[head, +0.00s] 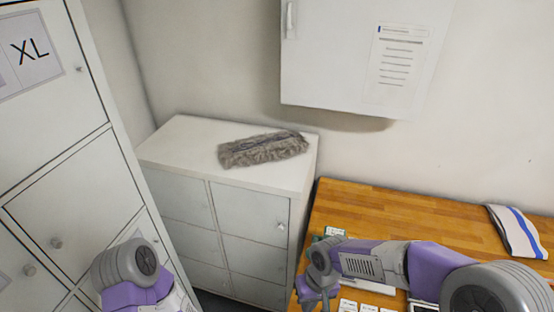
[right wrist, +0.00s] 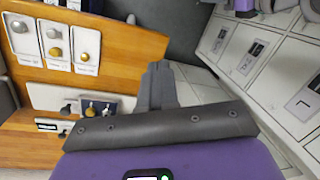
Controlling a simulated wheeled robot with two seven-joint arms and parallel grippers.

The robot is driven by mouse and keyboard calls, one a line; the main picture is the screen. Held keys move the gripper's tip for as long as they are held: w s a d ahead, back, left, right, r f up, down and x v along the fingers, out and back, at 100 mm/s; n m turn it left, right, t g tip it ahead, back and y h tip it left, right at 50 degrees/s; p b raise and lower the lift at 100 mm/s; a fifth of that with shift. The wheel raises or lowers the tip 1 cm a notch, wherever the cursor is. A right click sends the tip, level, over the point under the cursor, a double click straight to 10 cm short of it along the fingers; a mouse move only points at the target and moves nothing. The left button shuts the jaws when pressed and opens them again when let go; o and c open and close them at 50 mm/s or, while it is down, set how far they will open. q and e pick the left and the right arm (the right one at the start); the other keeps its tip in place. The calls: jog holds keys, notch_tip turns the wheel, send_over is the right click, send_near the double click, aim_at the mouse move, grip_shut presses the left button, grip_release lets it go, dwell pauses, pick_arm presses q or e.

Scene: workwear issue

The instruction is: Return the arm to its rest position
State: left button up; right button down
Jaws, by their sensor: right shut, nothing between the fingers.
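My right arm (head: 375,262) reaches in from the lower right over the wooden table. Its gripper (head: 318,298) hangs down at the table's left edge, partly cut off by the bottom of the head view. In the right wrist view the gripper's grey fingers (right wrist: 158,82) are together, with nothing between them. Part of my left arm (head: 130,275) shows at the lower left of the head view, beside the lockers; its gripper is out of the frame.
A grey fluffy item (head: 262,149) lies on a low white cabinet (head: 190,140). Tall lockers (head: 70,165) stand at left. A white wall cabinet (head: 335,50) hangs above. A blue-striped cloth (head: 516,230) lies on the wooden table (head: 420,210). Boards with knobs (right wrist: 72,43) show in the wrist view.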

jog(key=s+d+f+m+y, duration=0.15)
jog(key=s+f, duration=0.25)
jog(key=f, duration=0.4)
jog(key=s+f+m+t, duration=0.1)
jog(key=s+f+m, duration=0.15)
jog(key=f, duration=0.55)
jog(key=s+f+m+y, duration=0.1)
jog(key=s+f, duration=0.3)
jog(key=f, duration=0.4)
pick_arm(q)
notch_tip(320, 180, down, 13)
jog(key=b, duration=1.3)
jog(key=shift+s, duration=0.4)
pick_arm(e)
notch_tip(320, 180, down, 12)
jog(key=shift+w+d+f, duration=0.15)
jog(key=shift+w, duration=0.25)
pick_arm(q)
jog(key=shift+r, duration=0.1)
